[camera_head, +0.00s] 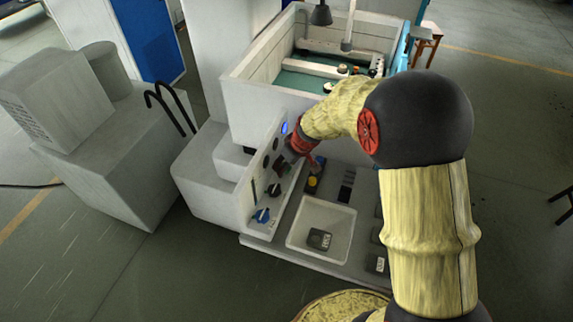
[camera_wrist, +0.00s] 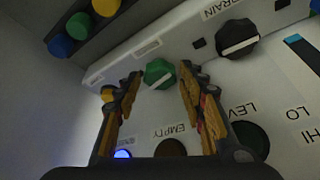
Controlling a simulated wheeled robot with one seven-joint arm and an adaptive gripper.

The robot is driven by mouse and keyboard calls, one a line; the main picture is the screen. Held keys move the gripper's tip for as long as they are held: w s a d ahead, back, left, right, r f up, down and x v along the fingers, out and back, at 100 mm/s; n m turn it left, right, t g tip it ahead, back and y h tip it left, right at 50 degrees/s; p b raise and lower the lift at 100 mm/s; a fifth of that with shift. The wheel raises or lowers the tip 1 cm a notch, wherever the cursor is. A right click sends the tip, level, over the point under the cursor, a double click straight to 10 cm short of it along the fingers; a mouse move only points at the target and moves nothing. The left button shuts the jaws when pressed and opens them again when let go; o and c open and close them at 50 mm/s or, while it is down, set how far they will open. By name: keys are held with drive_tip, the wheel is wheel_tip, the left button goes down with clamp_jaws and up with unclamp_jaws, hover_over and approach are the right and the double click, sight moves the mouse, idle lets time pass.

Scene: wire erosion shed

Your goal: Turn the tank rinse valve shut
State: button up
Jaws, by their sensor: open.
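A green knob (camera_wrist: 158,73) sits on the white control panel (camera_wrist: 95,77), with a small label beside it that is too small to read. In the wrist view, my gripper (camera_wrist: 160,76) is open, with one finger on each side of the green knob. I cannot tell whether the fingers touch it. A black knob (camera_wrist: 238,38) with a pale bar, labelled DRAIN, is to the right. In the head view, my gripper (camera_head: 296,152) is at the panel front (camera_head: 249,204) and hides the green knob.
A blue knob (camera_head: 262,215) and a dark knob (camera_head: 274,189) are lower on the panel. A blue lamp (camera_head: 284,127) glows above. A white bin (camera_head: 345,222) holding a dark box (camera_head: 319,239) stands to the right. The open tank (camera_head: 240,97) is behind.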

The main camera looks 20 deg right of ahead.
drive_tip(key=v, duration=1.2)
